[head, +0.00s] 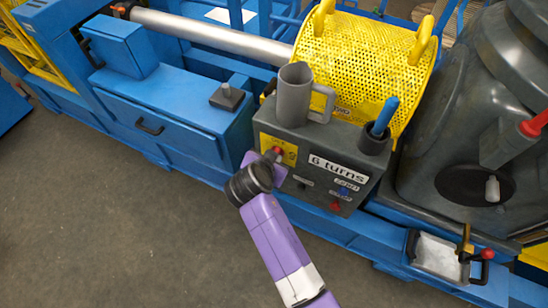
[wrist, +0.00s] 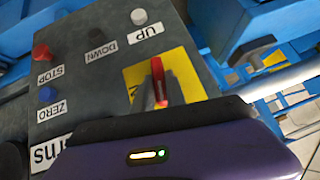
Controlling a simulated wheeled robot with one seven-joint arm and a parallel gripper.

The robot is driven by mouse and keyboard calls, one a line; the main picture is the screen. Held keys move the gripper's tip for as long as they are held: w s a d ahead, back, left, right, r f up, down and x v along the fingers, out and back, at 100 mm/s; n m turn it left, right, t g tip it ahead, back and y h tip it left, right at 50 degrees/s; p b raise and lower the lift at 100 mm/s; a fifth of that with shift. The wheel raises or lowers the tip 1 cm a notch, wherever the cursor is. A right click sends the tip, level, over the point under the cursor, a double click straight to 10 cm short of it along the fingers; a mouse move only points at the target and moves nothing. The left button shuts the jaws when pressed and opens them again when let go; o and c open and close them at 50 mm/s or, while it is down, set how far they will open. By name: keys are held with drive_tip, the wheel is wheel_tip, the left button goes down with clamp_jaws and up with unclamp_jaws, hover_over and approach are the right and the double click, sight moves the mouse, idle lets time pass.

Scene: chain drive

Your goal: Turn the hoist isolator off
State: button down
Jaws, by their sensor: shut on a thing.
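The hoist isolator is a red handle (head: 277,151) on a yellow plate (head: 291,153), at the left of the grey control box (head: 330,142). In the wrist view the red handle (wrist: 158,78) stands between my two grey fingers, lying nearly up and down in the picture. The yellow plate (wrist: 187,66) shows around it. My gripper (head: 272,158) is shut on the handle. In the wrist view my gripper (wrist: 160,92) hides the near end of the handle and part of the plate. The plate's position markings are too covered to read.
In the wrist view, a red STOP button (wrist: 41,52), blue ZERO button (wrist: 47,93), dark DOWN button (wrist: 96,32) and white UP button (wrist: 139,17) sit close by. A grey mug (head: 293,95) and a holder with a blue-handled item (head: 384,115) stand atop the box.

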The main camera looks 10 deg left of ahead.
drive_tip(key=shift+f+n+h, duration=0.1)
drive_tip(key=shift+n+h, duration=0.3)
drive_tip(key=shift+h, duration=0.3)
drive_tip(key=shift+g, duration=0.3)
drive_tip(key=c, duration=1.4)
unclamp_jaws()
drive_tip(key=shift+a, duration=0.1)
drive_tip(key=shift+o, duration=0.2)
drive_tip(key=v, duration=0.7)
drive_tip(key=shift+s+a+r, duration=0.15)
drive_tip(key=shift+s+r, duration=0.1)
drive_tip(key=shift+r, duration=0.05)
